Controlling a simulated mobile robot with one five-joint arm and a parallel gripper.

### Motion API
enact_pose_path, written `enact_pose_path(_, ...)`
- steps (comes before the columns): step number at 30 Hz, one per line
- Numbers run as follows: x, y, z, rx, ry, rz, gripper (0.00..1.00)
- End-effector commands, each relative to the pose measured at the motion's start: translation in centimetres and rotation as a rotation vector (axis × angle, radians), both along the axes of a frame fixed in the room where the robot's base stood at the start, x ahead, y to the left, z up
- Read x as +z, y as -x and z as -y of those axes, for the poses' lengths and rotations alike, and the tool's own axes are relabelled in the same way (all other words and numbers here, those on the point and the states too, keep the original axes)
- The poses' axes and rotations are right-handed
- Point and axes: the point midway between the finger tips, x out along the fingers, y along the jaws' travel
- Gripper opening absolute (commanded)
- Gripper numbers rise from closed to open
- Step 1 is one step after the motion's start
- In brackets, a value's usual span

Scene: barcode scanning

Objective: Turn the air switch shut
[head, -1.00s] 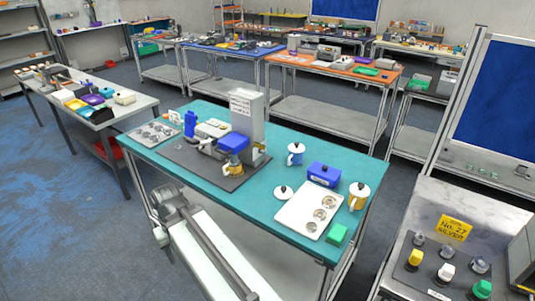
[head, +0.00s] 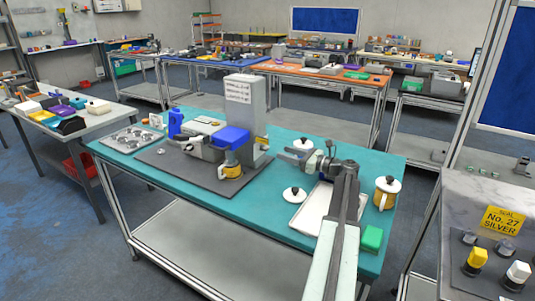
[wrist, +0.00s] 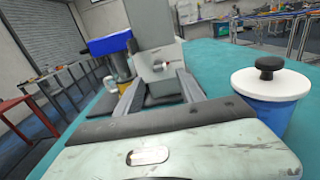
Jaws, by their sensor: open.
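The grey machine (head: 245,105) with a white label stands on a dark mat on the teal table. It also shows ahead in the wrist view (wrist: 150,42). A small pale and dark fitting (wrist: 161,67) on its near side shows between my fingers; it may be the air switch, but it is too small to read its position. My gripper (head: 287,157) is over the table, to the right of the machine, with its fingers toward it. In the wrist view my gripper (wrist: 160,80) is open and empty, apart from the fitting.
A white-lidded blue pot (wrist: 268,108) stands close on the right of my gripper. A yellow cup (head: 231,171) stands at the machine's front under a blue part.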

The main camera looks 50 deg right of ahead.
Motion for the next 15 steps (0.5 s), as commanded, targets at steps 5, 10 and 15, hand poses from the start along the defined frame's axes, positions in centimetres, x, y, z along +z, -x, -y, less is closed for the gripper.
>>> enact_pose_path(5,0.0,-2.7,-0.8,0.004,0.002,-0.001,0.46)
enact_pose_path(10,0.0,-5.7,-1.5,0.005,0.004,-0.002,0.46)
enact_pose_path(15,0.0,-7.3,-1.9,0.003,0.005,-0.002,0.46)
